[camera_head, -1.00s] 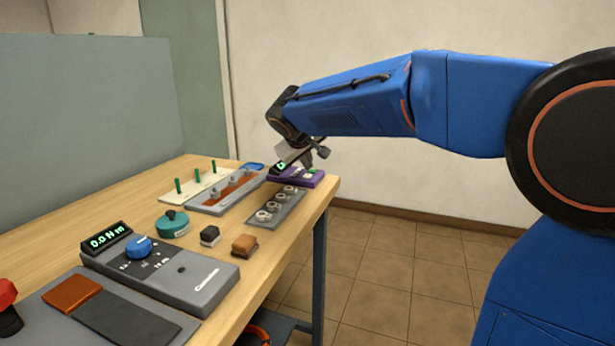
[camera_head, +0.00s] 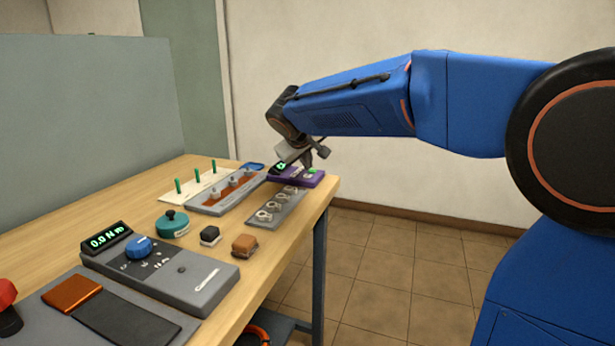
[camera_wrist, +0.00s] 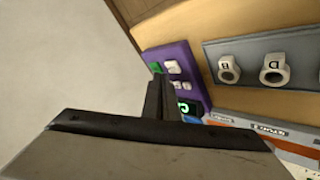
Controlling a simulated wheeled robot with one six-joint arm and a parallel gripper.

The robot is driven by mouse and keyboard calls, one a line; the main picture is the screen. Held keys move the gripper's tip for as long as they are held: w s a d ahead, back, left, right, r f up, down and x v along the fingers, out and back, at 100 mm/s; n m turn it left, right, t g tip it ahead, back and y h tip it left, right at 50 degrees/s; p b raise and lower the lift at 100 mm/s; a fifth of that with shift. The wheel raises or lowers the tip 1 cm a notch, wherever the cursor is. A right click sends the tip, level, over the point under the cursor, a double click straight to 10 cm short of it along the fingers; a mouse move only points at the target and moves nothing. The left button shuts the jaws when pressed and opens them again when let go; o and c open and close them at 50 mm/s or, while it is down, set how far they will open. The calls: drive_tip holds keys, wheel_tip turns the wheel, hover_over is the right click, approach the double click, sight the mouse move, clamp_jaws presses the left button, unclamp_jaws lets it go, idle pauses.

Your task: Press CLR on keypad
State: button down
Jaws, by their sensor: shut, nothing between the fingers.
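The keypad is a purple unit (camera_head: 318,180) at the far right corner of the table. It has a small dark display with a green character. In the wrist view the keypad (camera_wrist: 196,62) shows a green key, small white keys and the lit display. No key lettering is readable, so I cannot tell which key is CLR. My gripper (camera_head: 307,167) is shut and empty, pointing down over the keypad. In the wrist view my gripper's fingers (camera_wrist: 160,92) cover part of the keypad beside the white keys. I cannot tell whether the fingertips touch a key.
A grey tray with lettered metal rings (camera_head: 278,208) lies close in front of the keypad. A grey holder with a brown strip (camera_head: 212,205) and a white board with green pegs (camera_head: 168,198) are to its left. A grey meter (camera_head: 205,290) is nearer. The floor right of the table is clear.

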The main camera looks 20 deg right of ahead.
drive_tip(key=shift+f, duration=0.85)
idle(1.4)
idle(0.3)
drive_tip(key=shift+r, duration=0.85)
drive_tip(key=shift+r, duration=2.5)
drive_tip(key=shift+s, duration=0.1)
drive_tip(key=s+d+f+m+g+y, duration=0.1)
drive_tip(key=s+f, duration=0.6)
drive_tip(key=s, duration=0.7)
drive_tip(key=s+d+f+m+g+y, duration=0.1)
drive_tip(key=s+d+f, duration=0.3)
drive_tip(key=s+f, duration=0.4)
drive_tip(key=s+d+f+m+g+y, duration=0.1)
drive_tip(key=s+f, duration=0.6)
drive_tip(key=s, duration=1.3)
drive_tip(key=shift+d+f+m+g+y, duration=0.3)
drive_tip(key=shift+d+m+y, duration=0.1)
drive_tip(key=shift+d+m, duration=0.3)
